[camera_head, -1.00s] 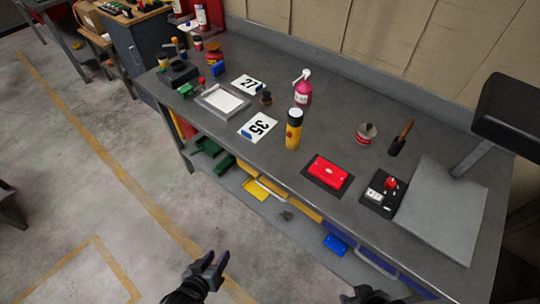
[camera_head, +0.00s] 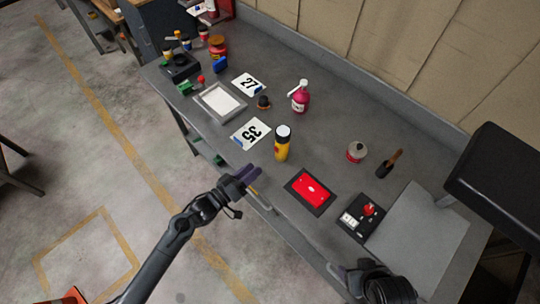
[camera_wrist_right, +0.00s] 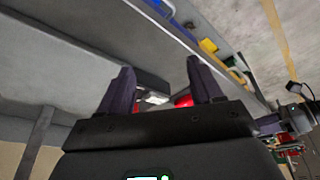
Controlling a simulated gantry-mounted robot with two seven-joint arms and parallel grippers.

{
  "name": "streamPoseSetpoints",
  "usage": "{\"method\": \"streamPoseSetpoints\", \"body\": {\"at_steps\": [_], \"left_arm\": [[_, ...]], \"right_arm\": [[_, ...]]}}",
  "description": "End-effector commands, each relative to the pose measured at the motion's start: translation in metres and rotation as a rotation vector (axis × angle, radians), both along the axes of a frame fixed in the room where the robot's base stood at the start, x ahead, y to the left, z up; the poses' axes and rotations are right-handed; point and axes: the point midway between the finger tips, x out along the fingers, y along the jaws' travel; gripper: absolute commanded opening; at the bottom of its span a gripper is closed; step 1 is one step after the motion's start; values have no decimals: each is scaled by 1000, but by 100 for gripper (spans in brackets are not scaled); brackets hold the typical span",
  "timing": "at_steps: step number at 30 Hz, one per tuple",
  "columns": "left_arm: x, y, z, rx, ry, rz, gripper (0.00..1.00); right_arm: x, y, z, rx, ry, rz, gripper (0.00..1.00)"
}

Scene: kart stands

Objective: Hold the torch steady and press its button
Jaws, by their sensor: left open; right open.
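The torch (camera_head: 282,145), a yellow and black cylinder with a white top, stands upright on the grey bench near its front edge. I cannot make out its button. My left gripper (camera_head: 247,176) is open and empty at the bench's front edge, left of the torch and apart from it. My right gripper (camera_head: 345,271) is at the lower right, by the front edge. In the right wrist view (camera_wrist_right: 160,80) its two fingers are spread with nothing held, and the torch cannot be made out there.
A red case (camera_head: 310,188) on a dark mat lies right of the torch. A black switch box (camera_head: 352,222) is beyond it. A pink spray bottle (camera_head: 300,100) stands behind the torch. A number 35 card (camera_head: 250,134) lies to its left. A dark lamp (camera_head: 500,175) overhangs the right end.

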Motion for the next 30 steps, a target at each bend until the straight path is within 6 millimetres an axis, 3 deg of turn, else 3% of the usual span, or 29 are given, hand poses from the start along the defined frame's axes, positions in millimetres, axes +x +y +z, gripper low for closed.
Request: {"method": "streamPoseSetpoints", "body": {"at_steps": [1, 4, 8, 14, 21, 25, 30], "left_arm": [[0, 0, 0, 1, 0, 1, 43], [0, 0, 0, 2, -1, 0, 43], [0, 0, 1, 2, -1, 0, 43], [0, 0, 1, 2, -1, 0, 43], [0, 0, 1, 1, -2, 1, 43], [0, 0, 1, 2, -1, 0, 43], [0, 0, 1, 1, -2, 1, 43]], "right_arm": [[6, 4, 0, 9, -13, -2, 73], [23, 16, -3, 39, -52, -7, 86], [61, 44, -6, 100, -141, -21, 86], [144, 107, -1, 192, -349, -49, 86], [228, 170, 26, 210, -631, -69, 86], [258, 190, 43, 187, -763, -71, 86], [279, 203, 61, 156, -884, -68, 86]]}}
